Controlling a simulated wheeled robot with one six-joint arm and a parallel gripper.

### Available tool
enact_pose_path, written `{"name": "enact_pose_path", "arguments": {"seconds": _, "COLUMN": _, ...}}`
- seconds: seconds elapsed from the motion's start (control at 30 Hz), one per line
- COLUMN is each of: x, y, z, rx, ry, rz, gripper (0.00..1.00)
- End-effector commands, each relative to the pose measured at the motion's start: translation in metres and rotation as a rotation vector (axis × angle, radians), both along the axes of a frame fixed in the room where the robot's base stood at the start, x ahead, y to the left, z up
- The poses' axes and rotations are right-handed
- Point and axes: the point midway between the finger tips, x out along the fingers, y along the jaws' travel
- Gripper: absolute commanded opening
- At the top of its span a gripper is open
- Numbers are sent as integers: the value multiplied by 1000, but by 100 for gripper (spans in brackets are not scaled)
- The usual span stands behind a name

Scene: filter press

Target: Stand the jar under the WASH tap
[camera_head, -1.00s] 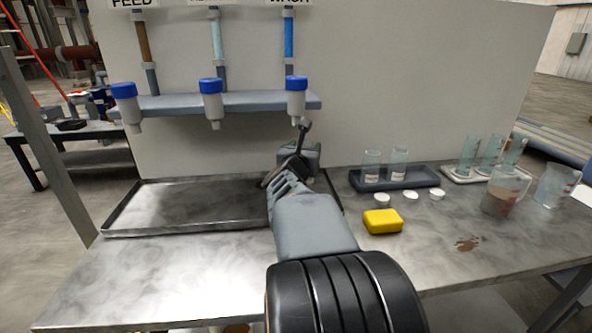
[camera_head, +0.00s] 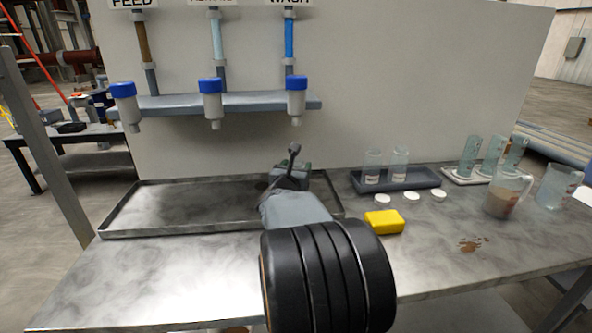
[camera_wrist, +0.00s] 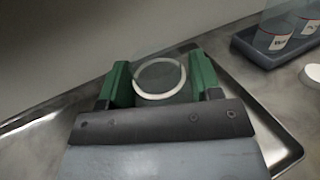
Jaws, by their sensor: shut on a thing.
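My gripper (camera_wrist: 160,84) is shut on a clear jar (camera_wrist: 159,66), with one green finger on each side of it. The jar's pale round rim faces the wrist camera. In the head view my gripper (camera_head: 291,176) is low over the right part of the metal drip tray (camera_head: 130,226), and the jar is hidden behind my wrist. The WASH tap (camera_head: 296,102), with a blue top and pale nozzle, hangs on the wall shelf above my gripper. Whether the jar's base touches the tray cannot be told.
Two other blue-topped taps (camera_head: 212,103) hang to the left. On the right are a dark rack (camera_head: 420,183) with two labelled jars, white lids (camera_head: 411,196), a yellow sponge (camera_head: 384,222), a jug (camera_head: 505,195) and a brown spill (camera_head: 472,244). The tray's left part is empty.

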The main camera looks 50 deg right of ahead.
Motion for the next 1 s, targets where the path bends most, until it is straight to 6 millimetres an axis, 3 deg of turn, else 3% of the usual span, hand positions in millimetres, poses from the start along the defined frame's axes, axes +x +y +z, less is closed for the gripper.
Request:
{"name": "enact_pose_path", "arguments": {"seconds": 0.27, "x": 0, "y": 0, "z": -5, "rx": 0, "ry": -1, "rz": -1, "gripper": 24}}
{"name": "enact_pose_path", "arguments": {"seconds": 0.3, "x": 0, "y": 0, "z": -3, "rx": 0, "ry": 0, "rz": -1, "gripper": 62}}
{"name": "enact_pose_path", "arguments": {"seconds": 0.53, "x": 0, "y": 0, "z": -3, "rx": 0, "ry": 0, "rz": -1, "gripper": 84}}
{"name": "enact_pose_path", "arguments": {"seconds": 0.9, "x": 0, "y": 0, "z": 4, "rx": 0, "ry": 1, "rz": -1, "gripper": 84}}
{"name": "enact_pose_path", "arguments": {"seconds": 1.0, "x": -8, "y": 15, "z": 1, "rx": -1, "ry": -3, "rz": 1, "gripper": 84}}
